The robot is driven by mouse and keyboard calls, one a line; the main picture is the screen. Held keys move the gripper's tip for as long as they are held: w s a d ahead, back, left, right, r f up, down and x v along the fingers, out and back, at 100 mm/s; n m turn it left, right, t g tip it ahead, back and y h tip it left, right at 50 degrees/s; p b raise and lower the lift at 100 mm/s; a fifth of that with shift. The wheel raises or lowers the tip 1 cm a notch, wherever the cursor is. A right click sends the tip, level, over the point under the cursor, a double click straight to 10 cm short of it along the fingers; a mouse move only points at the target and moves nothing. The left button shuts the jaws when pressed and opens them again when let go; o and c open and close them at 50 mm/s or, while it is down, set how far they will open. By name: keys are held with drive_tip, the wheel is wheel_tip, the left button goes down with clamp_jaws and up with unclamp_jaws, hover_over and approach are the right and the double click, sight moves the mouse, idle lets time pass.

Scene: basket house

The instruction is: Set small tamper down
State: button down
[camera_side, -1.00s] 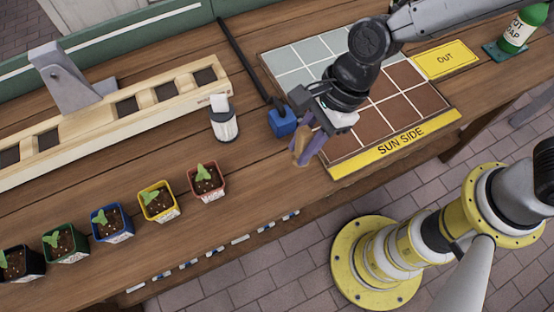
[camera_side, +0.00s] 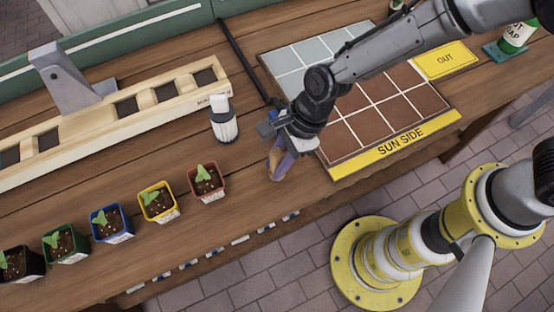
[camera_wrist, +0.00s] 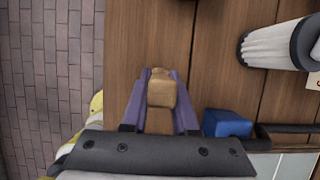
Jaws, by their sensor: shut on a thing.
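The small tamper (camera_side: 274,163) is a light wooden piece. It also shows in the wrist view (camera_wrist: 161,89), between the two purple fingers of my gripper (camera_wrist: 161,88). My gripper (camera_side: 280,160) is shut on it in the side view, at the front part of the wooden bench, between the red pot and the tiled board. The tamper points down, with its lower end near the bench top; I cannot tell whether it touches.
A blue block (camera_wrist: 227,123) lies close beside my gripper, joined to a dark rod. Several potted seedlings, the nearest in a red pot (camera_side: 206,181), line the front. The SUN SIDE board (camera_side: 395,145) lies right. Bare bench lies between.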

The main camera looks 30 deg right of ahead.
drive_tip(key=shift+f, duration=0.15)
drive_tip(key=c, duration=0.7)
unclamp_jaws()
drive_tip(key=v, duration=1.2)
drive_tip(key=shift+r, duration=0.25)
drive_tip(key=d+r+n+t, duration=0.2)
drive_tip(key=d+r+n, duration=0.3)
drive_tip(key=d+r, duration=0.4)
drive_tip(key=s+d+r+n+t+h, duration=0.1)
drive_tip(key=s+d+n, duration=0.3)
drive_tip(key=d, duration=0.3)
drive_tip(key=s+d+r+n+t+h, duration=0.1)
drive_tip(key=s+d+n, duration=0.3)
drive_tip(key=d, duration=0.4)
drive_tip(key=s+d+r+n+t+h, duration=0.1)
drive_tip(key=s+d+r+n+h, duration=0.1)
drive_tip(key=s+d+n, duration=0.2)
drive_tip(key=shift+d+n+t+h, duration=0.3)
drive_tip(key=shift+d+n, duration=0.2)
drive_tip(key=shift+d, duration=1.2)
